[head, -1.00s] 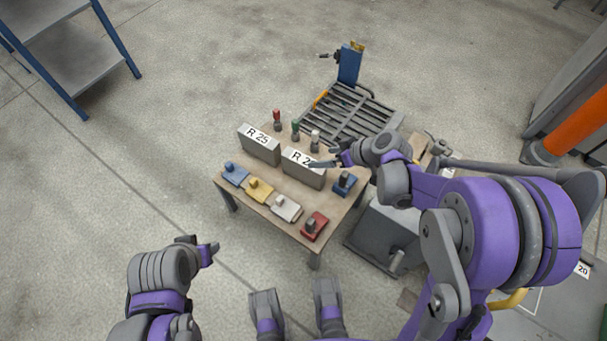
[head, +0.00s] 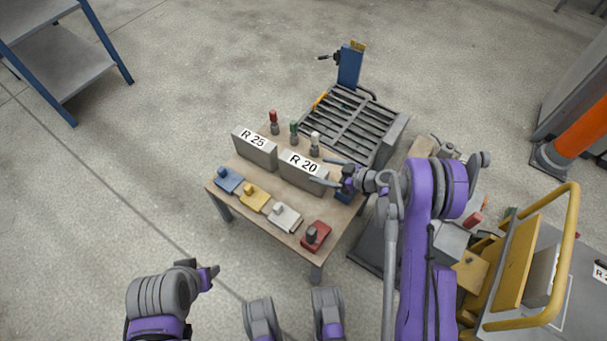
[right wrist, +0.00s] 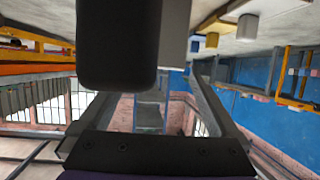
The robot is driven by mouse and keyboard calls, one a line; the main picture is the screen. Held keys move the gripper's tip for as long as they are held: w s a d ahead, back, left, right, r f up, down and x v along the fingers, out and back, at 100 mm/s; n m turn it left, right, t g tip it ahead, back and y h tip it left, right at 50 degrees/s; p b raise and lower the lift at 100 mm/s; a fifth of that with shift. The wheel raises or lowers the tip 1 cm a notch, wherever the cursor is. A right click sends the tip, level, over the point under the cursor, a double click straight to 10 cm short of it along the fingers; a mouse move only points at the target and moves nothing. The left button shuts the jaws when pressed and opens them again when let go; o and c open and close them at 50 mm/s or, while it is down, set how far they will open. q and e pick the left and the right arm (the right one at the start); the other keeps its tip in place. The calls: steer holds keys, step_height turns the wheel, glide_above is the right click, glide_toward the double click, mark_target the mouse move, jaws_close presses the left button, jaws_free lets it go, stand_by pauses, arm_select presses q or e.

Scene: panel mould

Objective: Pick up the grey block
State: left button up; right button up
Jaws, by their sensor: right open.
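A light grey block with a knob (head: 285,217) sits on the table's front row between a yellow and a red one. Two larger grey blocks stand upright behind it, labelled R 25 (head: 255,151) and R 20 (head: 301,176). My right gripper (head: 326,172) is open at the right end of the R 20 block, its fingers spread about that end; I cannot tell whether they touch. In the right wrist view, a dark shape fills the upper middle and hides most of what lies between the fingers. My left gripper (head: 212,278) hangs off the table at lower left, its jaws unclear.
Blue (head: 229,180), yellow (head: 254,197) and red (head: 316,236) knobbed blocks line the table's (head: 273,232) front edge. Red, green and white-topped tools (head: 294,132) stand behind. A slatted grey rack (head: 350,118) adjoins the back. A yellow-railed cart (head: 530,260) stands at right.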

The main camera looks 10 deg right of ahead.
mark_target(312, 168)
steer(key=x, duration=0.4)
steer(key=shift+b, duration=0.35)
jaws_close()
